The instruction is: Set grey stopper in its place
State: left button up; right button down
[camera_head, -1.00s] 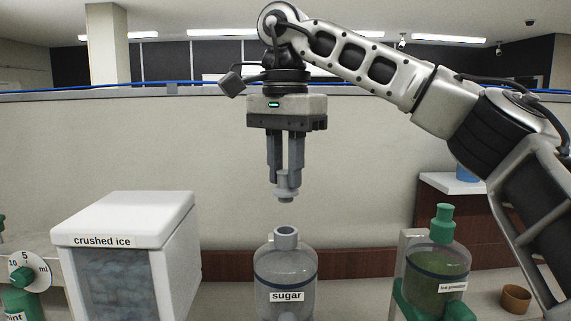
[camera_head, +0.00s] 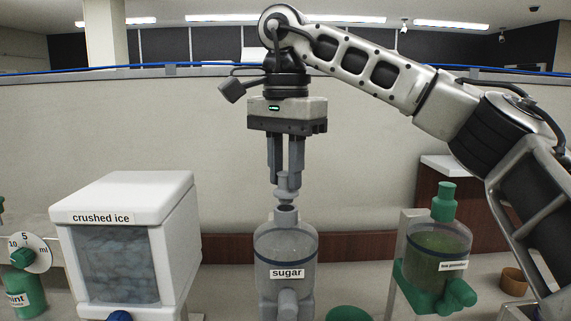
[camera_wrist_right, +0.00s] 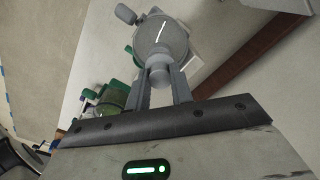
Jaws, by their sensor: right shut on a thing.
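The grey stopper (camera_head: 284,188) is held upright between the fingers of my right gripper (camera_head: 286,172), which is shut on it. The clear jar labelled sugar (camera_head: 286,247) stands directly below, with its grey neck (camera_head: 286,216) upright. The stopper's lower end is at or just above the neck's mouth; I cannot tell whether they touch. In the right wrist view the stopper (camera_wrist_right: 159,76) sits between the fingertips, with the round jar (camera_wrist_right: 162,38) beyond it. My left gripper is not in view.
A white crushed ice box (camera_head: 125,205) stands left of the jar. A green-stoppered jar (camera_head: 438,240) stands to the right on a green holder. A small brown cup (camera_head: 513,282) is at far right. A mint dispenser (camera_head: 25,285) is at far left.

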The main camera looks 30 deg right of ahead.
dwell(0.4)
jog(key=shift+p, duration=0.35)
jog(key=shift+f, duration=0.2)
jog(key=shift+f+b, duration=0.65)
jog(key=shift+f, duration=0.2)
jog(key=shift+f, duration=0.15)
jog(key=c, duration=1.1)
grip_release()
jog(key=shift+c, duration=0.2)
